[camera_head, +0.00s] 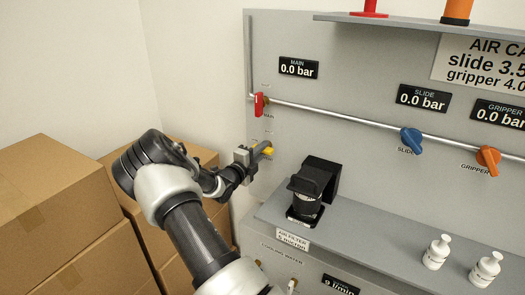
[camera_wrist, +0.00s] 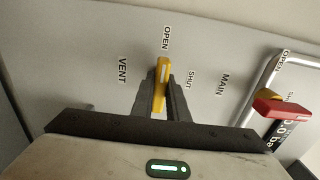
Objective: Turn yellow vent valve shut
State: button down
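The yellow vent valve handle (camera_wrist: 163,78) stands in the middle of the wrist view, in line with the OPEN label above it. The SHUT label is to its right and VENT to its left. My gripper (camera_wrist: 164,88) has one finger on each side of the handle, close against it with no clear gap at the tips, so it looks shut on it. In the head view my gripper (camera_head: 258,158) reaches the panel's left part, and a bit of the yellow handle (camera_head: 267,151) shows at its tip. The valve's base is hidden.
The red main valve (camera_head: 259,104) is just above, also at right in the wrist view (camera_wrist: 282,110). A pipe runs right to the blue slide valve (camera_head: 411,140) and orange gripper valve (camera_head: 488,159). A black air filter (camera_head: 313,190) stands right of my arm. Cardboard boxes (camera_head: 60,205) fill the left.

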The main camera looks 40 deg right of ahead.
jog(key=shift+m, duration=0.4)
jog(key=m+p, duration=0.1)
jog(key=m, duration=0.2)
jog(key=shift+r+p, duration=0.1)
jog(key=shift+p, duration=0.2)
jog(key=m+p, duration=0.1)
jog(key=m, duration=0.8)
jog(key=shift+m, duration=0.4)
jog(key=shift+m+b, duration=0.3)
jog(key=shift+m, duration=1.7)
jog(key=c, duration=1.7)
grip_release()
jog(key=shift+a, duration=0.1)
